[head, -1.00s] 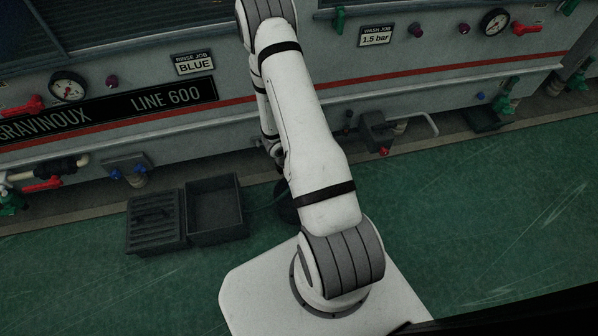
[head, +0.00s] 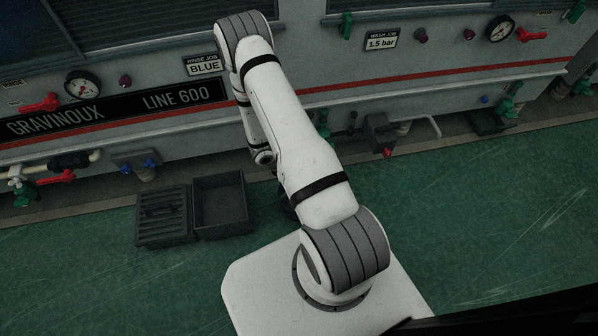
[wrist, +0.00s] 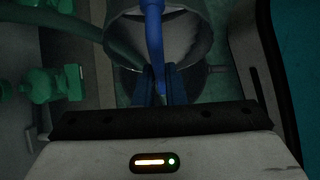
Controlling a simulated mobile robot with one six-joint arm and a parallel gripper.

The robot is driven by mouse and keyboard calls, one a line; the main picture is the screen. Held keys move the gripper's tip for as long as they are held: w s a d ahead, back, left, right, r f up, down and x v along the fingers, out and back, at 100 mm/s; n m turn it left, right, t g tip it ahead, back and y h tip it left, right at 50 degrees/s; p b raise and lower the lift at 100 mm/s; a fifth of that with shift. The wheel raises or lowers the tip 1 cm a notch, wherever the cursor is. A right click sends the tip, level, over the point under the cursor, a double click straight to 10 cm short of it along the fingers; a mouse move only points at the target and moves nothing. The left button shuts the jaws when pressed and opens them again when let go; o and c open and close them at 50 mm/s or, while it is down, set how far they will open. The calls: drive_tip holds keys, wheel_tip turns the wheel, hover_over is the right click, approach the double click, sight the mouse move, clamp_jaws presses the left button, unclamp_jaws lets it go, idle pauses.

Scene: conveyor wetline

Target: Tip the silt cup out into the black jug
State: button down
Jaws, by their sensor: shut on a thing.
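The silt cup (wrist: 185,38) is a grey, wide-mouthed cup at the top of the wrist view, with a blue handle (wrist: 154,30) across its front. My gripper (wrist: 161,88) is shut on the blue handle, with its dark fingers just below the cup. I cannot tell the cup's exact tilt or see what is in it. In the head view my arm hides the gripper and cup. A dark shape, perhaps the black jug (head: 287,203), shows partly behind my arm on the floor; I cannot make out its mouth.
An open dark tray (head: 221,233) and a dark slatted box (head: 164,240) stand on the green floor at left. The grey machine carries gauges, red-handled valves and a drain fitting (head: 378,133) right of my arm. A green valve (wrist: 62,84) is at left in the wrist view.

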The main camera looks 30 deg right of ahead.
drive_tip(key=shift+w+a+h, duration=0.1)
drive_tip(key=shift+a+h, duration=0.4)
drive_tip(key=shift+h, duration=0.2)
drive_tip(key=a+h+b, duration=0.1)
drive_tip(key=a+f+g+h+b, duration=0.1)
drive_tip(key=h, duration=0.1)
drive_tip(key=shift+w+f, duration=0.1)
drive_tip(key=shift+w, duration=0.2)
drive_tip(key=shift+w+a+f+g+h+b, duration=0.1)
drive_tip(key=shift+a+f+g+h+b, duration=0.2)
drive_tip(key=shift+h+b, duration=0.65)
drive_tip(key=shift+w+a+f+g+h+b, duration=0.1)
drive_tip(key=shift+a+f+g+h+b, duration=0.2)
drive_tip(key=shift+b, duration=1.1)
drive_tip(key=shift+w+a+f+h+b, duration=0.15)
drive_tip(key=shift+a+f+h+b, duration=0.5)
drive_tip(key=shift+h+b, duration=1.15)
drive_tip(key=shift+a+f+g+b, duration=0.15)
drive_tip(key=shift+f+g+b, duration=0.25)
drive_tip(key=shift+b, duration=1.45)
drive_tip(key=shift+h, duration=0.25)
drive_tip(key=shift+w+a+f+h, duration=0.1)
drive_tip(key=shift+a+f+h, duration=0.15)
drive_tip(key=shift+h, duration=0.15)
